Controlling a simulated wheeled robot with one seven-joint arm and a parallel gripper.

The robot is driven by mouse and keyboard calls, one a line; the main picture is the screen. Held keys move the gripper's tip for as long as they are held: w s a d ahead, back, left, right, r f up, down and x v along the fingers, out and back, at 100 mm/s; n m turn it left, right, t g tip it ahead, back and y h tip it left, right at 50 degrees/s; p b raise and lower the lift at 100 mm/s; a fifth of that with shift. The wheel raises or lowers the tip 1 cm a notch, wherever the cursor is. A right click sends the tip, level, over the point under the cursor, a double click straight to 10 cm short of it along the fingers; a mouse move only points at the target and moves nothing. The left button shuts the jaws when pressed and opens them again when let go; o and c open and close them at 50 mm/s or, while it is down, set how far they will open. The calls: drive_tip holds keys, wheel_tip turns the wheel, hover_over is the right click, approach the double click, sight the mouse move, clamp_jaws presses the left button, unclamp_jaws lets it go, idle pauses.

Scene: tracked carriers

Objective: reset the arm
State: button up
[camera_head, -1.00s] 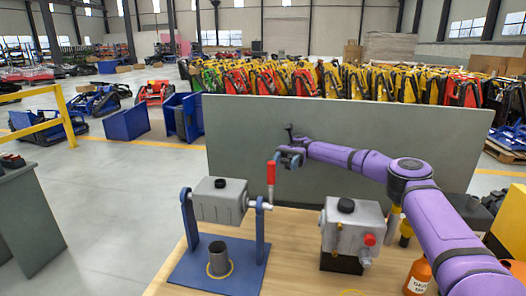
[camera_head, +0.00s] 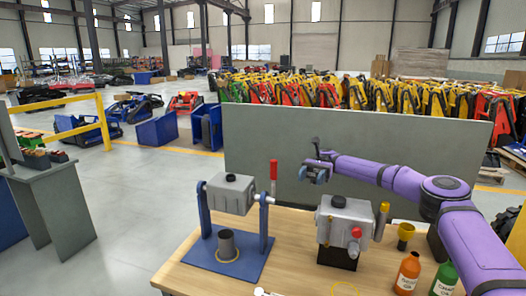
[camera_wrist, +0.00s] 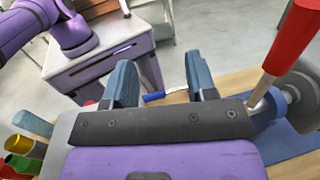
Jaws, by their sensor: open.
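My gripper (camera_head: 318,172) is in the air above the workbench, in front of the grey panel, at the end of my purple arm. In the wrist view its two blue fingers stand apart, with nothing held in the gripper (camera_wrist: 161,75). A red upright handle (camera_head: 273,172) on a crank stands to its left, apart from the fingers; this handle also shows at the right of the wrist view (camera_wrist: 292,38). The crank sits on a blue stand (camera_head: 264,228) that carries a tilted grey gearbox (camera_head: 231,190).
A second grey unit (camera_head: 345,218) with a red knob stands on the wooden bench below my gripper. A grey panel (camera_head: 290,140) rises behind the bench.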

drive_tip(key=s+a+r+n+t+h, duration=0.1)
drive_tip(key=s+a+r+t+h, duration=0.3)
drive_tip(key=s, duration=0.4)
drive_tip(key=s+a+r+n+t+h, duration=0.1)
drive_tip(key=s+a+r+t+h, duration=0.15)
drive_tip(key=s+a+r, duration=0.4)
drive_tip(key=s+d+r+n+t+h, duration=0.1)
drive_tip(key=s+d+r+n+t, duration=0.1)
drive_tip(key=s+d+t, duration=0.5)
drive_tip(key=s+d+r+n+t+h, duration=0.1)
drive_tip(key=s+d+r+t, duration=0.3)
drive_tip(key=s+d, duration=1.4)
drive_tip(key=s+t, duration=0.4)
drive_tip(key=s, duration=0.1)
drive_tip(key=shift+d+r+n, duration=0.3)
drive_tip(key=shift+d+n, duration=0.1)
